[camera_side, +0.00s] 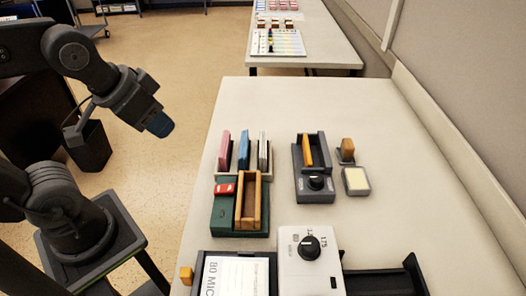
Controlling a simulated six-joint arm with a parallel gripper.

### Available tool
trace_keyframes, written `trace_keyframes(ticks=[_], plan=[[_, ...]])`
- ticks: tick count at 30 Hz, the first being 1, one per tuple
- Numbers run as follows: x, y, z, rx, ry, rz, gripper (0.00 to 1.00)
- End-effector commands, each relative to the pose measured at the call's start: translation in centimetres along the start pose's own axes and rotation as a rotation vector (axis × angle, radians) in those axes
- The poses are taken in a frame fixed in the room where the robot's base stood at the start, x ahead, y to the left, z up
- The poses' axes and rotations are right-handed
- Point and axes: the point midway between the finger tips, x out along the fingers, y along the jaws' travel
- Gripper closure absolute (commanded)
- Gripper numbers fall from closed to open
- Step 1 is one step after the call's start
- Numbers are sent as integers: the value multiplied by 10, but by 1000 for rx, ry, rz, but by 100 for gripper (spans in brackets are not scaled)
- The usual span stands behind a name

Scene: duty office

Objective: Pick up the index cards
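I cannot tell for sure which items are the index cards. Three thin upright pieces stand in a row on the table: a pink one (225,150), a blue one (244,155) and a white and dark one (264,152). A white printed sheet or card stack (232,277) lies in a dark tray at the front edge of the picture, partly cut off. My gripper (159,124) is up in the air left of the table, apart from everything on it. Its fingers are not clear, so its opening cannot be made out.
On the table (315,105) stand a green base with a wooden trough (251,201), a grey device with a black knob (315,184), a white box with a knob (309,260), a small pale-yellow pad (356,181) and a wooden-handled stamp (347,148). The table's far part is clear. A partition borders the right.

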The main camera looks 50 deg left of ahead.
Motion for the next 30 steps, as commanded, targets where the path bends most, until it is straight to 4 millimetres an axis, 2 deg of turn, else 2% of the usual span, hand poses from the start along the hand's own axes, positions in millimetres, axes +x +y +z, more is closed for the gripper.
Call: trace_keyframes(ticks=[5,8,13,17,21,27,30], plan=[[0,0,-1,-2,-1,-1,68],[1,1,-7,-28,-17,-6,68],[11,11,-41,-169,-85,-49,68],[29,26,-75,-320,-129,-120,68],[57,48,-106,-478,-143,-209,68],[94,78,-132,-643,-115,-305,68],[103,86,-137,-688,-101,-327,68]])
